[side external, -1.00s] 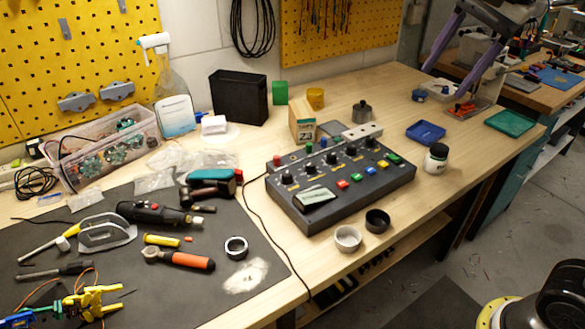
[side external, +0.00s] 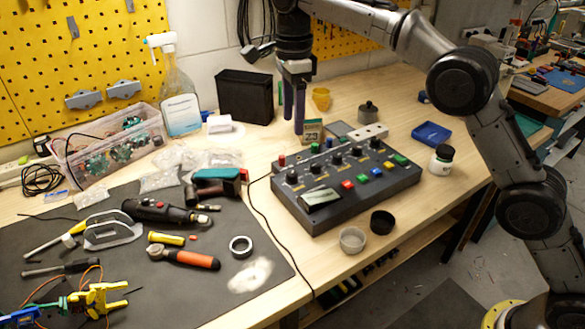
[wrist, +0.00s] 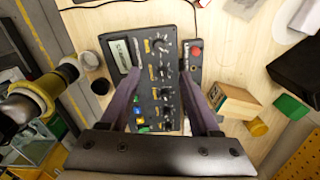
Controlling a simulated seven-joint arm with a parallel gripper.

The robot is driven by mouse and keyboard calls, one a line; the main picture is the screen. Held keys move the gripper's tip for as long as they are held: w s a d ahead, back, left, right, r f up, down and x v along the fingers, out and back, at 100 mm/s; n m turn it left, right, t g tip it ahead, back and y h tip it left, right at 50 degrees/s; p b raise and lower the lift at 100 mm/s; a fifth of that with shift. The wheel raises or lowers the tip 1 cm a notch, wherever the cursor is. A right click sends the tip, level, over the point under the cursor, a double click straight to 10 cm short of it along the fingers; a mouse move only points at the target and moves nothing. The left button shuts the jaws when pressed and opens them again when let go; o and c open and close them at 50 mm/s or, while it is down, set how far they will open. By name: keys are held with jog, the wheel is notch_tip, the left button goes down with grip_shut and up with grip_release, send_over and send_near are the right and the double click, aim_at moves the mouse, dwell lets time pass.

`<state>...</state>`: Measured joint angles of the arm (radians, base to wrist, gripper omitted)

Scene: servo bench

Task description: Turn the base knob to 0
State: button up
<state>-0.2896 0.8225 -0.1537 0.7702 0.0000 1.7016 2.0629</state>
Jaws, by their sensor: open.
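The dark control box (side external: 345,190) sits on the wooden bench, with a row of black knobs, several coloured buttons and a small display (side external: 320,198). One black knob (side external: 291,175) is at the left end of the row, nearest the display. The knob labels are too small to read, so I cannot tell which is the base knob. My gripper (side external: 294,125) hangs above the back left of the box, fingers down, apart from it. In the wrist view my gripper (wrist: 161,68) is open and empty, its fingers on either side of the knob row (wrist: 163,71).
A narrow strip with a red button (side external: 282,160) lies along the box's back edge. A wooden block (side external: 312,130) stands close behind. Two round cups, one grey (side external: 352,240) and one black (side external: 382,222), stand in front. A white jar (side external: 442,160) is at the right.

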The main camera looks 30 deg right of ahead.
aim_at(293, 173)
notch_tip(293, 173, down, 14)
jog(key=shift+a+r, duration=0.1)
dwell(0.5)
grip_shut()
